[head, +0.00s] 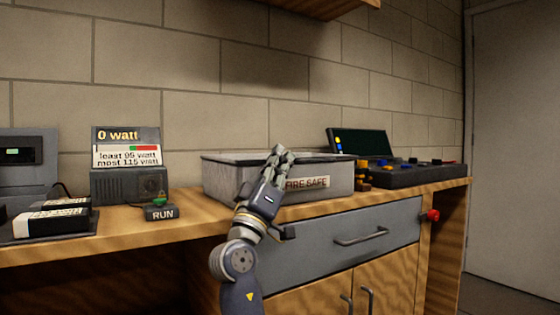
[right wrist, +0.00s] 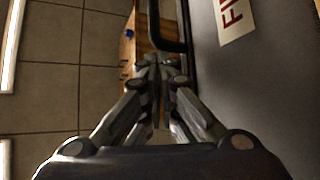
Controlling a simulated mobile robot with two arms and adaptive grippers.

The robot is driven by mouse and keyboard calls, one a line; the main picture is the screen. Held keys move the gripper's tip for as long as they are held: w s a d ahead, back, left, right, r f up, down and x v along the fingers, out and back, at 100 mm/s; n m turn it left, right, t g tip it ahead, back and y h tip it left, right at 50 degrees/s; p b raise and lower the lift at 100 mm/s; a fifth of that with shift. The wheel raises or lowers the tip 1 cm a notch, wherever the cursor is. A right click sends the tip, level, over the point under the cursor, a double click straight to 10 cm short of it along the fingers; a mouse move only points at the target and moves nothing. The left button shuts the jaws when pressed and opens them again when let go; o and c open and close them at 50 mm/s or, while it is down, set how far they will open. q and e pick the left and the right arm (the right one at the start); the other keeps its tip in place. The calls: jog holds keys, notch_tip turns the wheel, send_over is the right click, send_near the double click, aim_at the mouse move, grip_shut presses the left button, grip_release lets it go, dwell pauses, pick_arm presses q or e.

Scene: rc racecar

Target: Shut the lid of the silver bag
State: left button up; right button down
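The silver bag (head: 235,182) is a grey box with a "FIRE SAFE" label on its front, standing on the wooden bench. Its top (head: 225,158) looks flat with a dark rim; I cannot tell whether the lid is fully down. My right gripper (head: 280,153) is in front of the bag, its fingers reaching up to the top front edge and covering part of the front. In the right wrist view the fingertips (right wrist: 157,66) come together with nothing seen between them. The bag's labelled side (right wrist: 255,70) is beside them, with a dark bar just beyond. My left gripper is out of view.
A watt display (head: 126,150) and a RUN button (head: 161,211) are left of the bag. A dark console with a screen (head: 361,144) and coloured knobs is close on its right. A drawer (head: 350,245) with a handle is below. A wall is behind.

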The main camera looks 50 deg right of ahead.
jog(key=shift+d+f, duration=0.2)
jog(key=shift+f, duration=0.2)
jog(key=v, duration=1.2)
jog(key=shift+a+r, duration=0.25)
jog(key=shift+r, duration=0.1)
